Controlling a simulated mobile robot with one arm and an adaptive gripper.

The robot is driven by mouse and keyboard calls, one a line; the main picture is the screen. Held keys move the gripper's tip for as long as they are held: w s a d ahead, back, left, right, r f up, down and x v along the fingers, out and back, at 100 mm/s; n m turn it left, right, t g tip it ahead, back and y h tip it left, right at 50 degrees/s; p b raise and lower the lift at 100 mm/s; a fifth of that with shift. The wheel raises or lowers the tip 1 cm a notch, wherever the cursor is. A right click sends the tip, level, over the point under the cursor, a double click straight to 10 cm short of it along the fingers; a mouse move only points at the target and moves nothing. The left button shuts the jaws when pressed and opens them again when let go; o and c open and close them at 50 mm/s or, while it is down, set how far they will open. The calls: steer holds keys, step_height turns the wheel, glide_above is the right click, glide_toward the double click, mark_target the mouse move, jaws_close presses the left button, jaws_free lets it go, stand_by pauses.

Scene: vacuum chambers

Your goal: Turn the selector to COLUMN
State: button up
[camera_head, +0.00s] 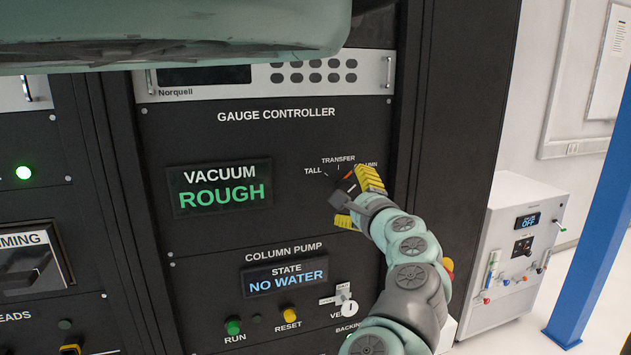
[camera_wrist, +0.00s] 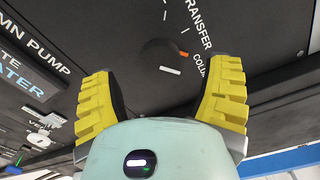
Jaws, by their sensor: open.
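The selector (camera_head: 337,197) is a dark knob on the black gauge controller panel, under the labels TALL, TRANSFER and COLUMN; in the head view my gripper partly hides it and the COLUMN label. In the wrist view the selector (camera_wrist: 158,55) shows ahead, between and beyond the fingers, with an orange mark and a white bar on or beside it. The orange mark lies on the TRANSFER–COLUMN side; I cannot tell the exact setting. My gripper (camera_head: 352,199) has yellow ribbed fingers spread apart, empty, close to the panel. It also shows in the wrist view (camera_wrist: 162,82); contact is unclear.
A VACUUM display (camera_head: 219,188) reads ROUGH. A white cabinet (camera_head: 520,240) stands at the right.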

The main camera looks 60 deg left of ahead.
steer(key=shift+v, duration=2.5)
